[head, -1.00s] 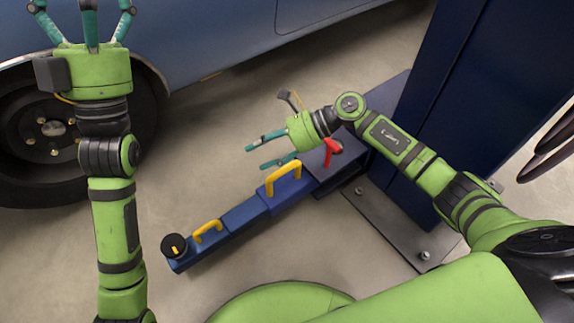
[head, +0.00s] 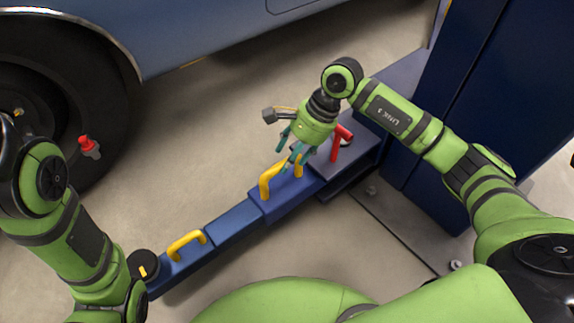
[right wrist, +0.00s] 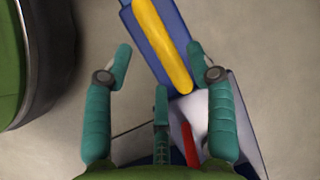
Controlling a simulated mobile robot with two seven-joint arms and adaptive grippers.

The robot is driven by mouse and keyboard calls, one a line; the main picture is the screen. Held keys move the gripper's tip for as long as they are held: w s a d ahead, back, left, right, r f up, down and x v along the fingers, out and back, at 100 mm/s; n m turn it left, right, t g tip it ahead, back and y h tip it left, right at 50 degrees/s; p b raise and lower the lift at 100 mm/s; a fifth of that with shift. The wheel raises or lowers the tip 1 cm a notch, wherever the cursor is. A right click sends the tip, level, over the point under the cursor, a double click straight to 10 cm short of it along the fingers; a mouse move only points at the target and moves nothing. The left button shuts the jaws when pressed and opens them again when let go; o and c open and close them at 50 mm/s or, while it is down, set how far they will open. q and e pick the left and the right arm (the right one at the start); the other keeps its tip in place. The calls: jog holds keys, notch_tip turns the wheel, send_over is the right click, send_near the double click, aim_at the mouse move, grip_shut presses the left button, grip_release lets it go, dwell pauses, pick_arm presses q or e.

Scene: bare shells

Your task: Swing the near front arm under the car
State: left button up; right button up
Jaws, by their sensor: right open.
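The blue front arm (head: 234,222) of the lift lies low over the floor, running from the post's base at the right toward the lower left. It has two yellow handles, the nearer-to-post one (head: 268,184) and the outer one (head: 186,243), and a black round pad (head: 143,265) at its outer end, partly hidden by my left arm. My right gripper (head: 288,158) is open above the inner handle. In the right wrist view that handle (right wrist: 165,48) lies between the spread fingers, with no clear grip. My left gripper is out of view.
The blue car (head: 230,42) and its tire (head: 60,75) stand behind the arm. The blue post (head: 480,110) rises at the right. A red lever (head: 343,140) sits at the arm's inner end. A small red-and-grey piece (head: 89,147) shows by the tire. Bare floor lies between arm and car.

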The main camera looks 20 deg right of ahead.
jog(key=b+x, duration=0.1)
jog(key=x, duration=0.1)
jog(key=shift+a+f, duration=0.1)
jog(key=shift+f, duration=0.15)
grip_shut()
